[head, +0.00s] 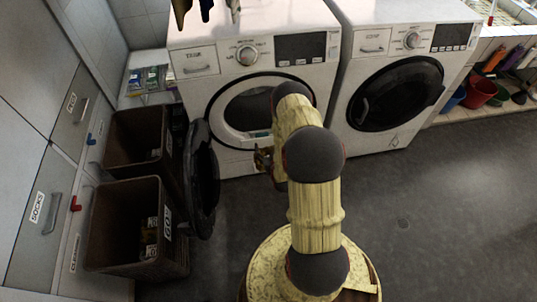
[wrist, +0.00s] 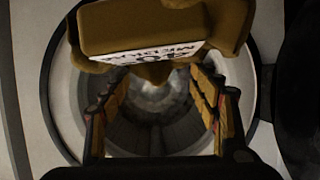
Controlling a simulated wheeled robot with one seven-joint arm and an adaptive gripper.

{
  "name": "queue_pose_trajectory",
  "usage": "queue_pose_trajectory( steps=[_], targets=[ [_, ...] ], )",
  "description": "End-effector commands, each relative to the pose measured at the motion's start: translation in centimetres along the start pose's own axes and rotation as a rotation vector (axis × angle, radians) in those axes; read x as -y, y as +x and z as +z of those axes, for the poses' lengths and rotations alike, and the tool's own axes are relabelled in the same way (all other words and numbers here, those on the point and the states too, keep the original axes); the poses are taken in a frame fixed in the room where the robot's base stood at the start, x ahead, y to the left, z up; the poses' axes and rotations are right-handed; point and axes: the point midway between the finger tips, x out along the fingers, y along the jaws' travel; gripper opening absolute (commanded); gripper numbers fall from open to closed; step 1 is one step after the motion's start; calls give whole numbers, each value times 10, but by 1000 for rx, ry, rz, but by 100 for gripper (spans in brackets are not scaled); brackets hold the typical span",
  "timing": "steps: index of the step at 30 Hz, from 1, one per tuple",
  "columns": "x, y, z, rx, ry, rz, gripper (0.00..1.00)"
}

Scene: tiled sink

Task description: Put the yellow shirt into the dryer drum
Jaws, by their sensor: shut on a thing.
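The yellow shirt (wrist: 150,27) is a folded, mustard-coloured bundle with a white printed label in the wrist view. My gripper (wrist: 158,78) is shut on it, with one finger at each side of its lower part. The dryer drum (wrist: 150,135) is directly beyond, a pale metal round opening partly hidden by the shirt and fingers. In the head view the dryer (head: 215,100) is the left machine, its round door (head: 203,185) swung open to the left. My gripper (head: 263,158) is in front of the opening there, partly behind my arm; the shirt is hard to make out.
Two brown bins (head: 110,215) stand left of the open door, with small items inside. A second machine (head: 400,95) on the right has its dark door closed. Buckets (head: 480,92) and tools stand at the far right. The grey floor (head: 440,200) at right is clear.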

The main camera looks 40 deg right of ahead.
Motion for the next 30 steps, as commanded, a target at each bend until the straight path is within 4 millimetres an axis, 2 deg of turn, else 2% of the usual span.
queue_pose_trajectory(
  steps=[30],
  targets=[
    [-8, 119, -51, -4, -1, -1, 10]
  ],
)
